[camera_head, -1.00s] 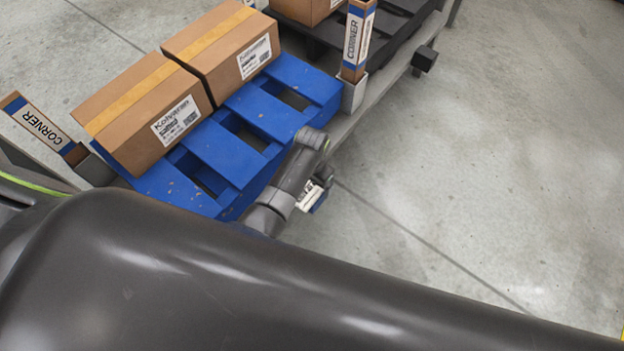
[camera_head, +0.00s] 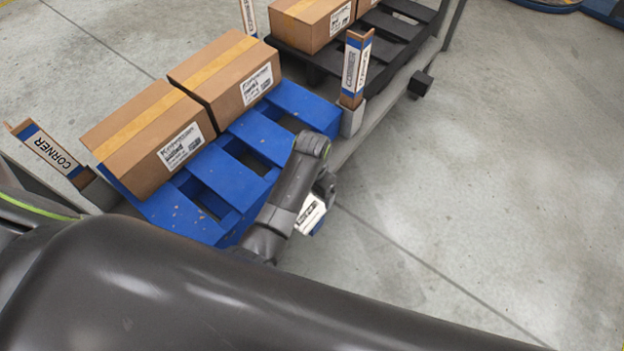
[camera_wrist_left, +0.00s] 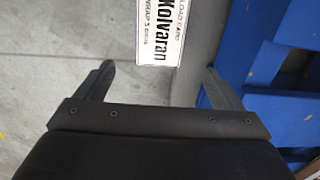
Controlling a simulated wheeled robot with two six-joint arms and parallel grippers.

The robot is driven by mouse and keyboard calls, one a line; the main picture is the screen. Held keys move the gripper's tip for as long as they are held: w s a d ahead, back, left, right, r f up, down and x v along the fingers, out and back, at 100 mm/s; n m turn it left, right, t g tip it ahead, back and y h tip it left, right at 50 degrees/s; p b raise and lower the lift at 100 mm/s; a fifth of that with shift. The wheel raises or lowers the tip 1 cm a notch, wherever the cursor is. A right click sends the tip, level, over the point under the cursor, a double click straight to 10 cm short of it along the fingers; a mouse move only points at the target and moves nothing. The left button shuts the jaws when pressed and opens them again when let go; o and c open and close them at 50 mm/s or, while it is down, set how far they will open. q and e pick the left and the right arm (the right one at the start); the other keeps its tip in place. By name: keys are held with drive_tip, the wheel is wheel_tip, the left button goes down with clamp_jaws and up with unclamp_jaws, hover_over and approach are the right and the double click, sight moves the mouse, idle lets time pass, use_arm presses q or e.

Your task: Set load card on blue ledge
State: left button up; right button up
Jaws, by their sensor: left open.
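The load card (camera_head: 311,214) is white with dark print and a blue strip at its lower edge, just below my left gripper in the head view. In the left wrist view, the card (camera_wrist_left: 158,30) reads "Kolvaran" and lies ahead, between the lines of the two fingers. My left gripper (camera_wrist_left: 158,68) is open, with a finger to each side and clear space between its tips and the card. In the head view the left gripper (camera_head: 325,186) is partly hidden by my arm. I cannot make out the blue ledge as separate from that blue strip. My right gripper is not in view.
A blue pallet (camera_head: 226,178) with two cartons (camera_head: 152,140) (camera_head: 232,75) stands beside my left arm. A grey rail (camera_head: 372,118) runs along it, with corner posts (camera_head: 355,68) (camera_head: 48,152). A black pallet (camera_head: 397,27) stands behind. Floor at the right is clear.

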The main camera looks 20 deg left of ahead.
use_arm(q)
drive_tip(key=shift+r+p, duration=0.4)
drive_tip(key=shift+r, duration=1.5)
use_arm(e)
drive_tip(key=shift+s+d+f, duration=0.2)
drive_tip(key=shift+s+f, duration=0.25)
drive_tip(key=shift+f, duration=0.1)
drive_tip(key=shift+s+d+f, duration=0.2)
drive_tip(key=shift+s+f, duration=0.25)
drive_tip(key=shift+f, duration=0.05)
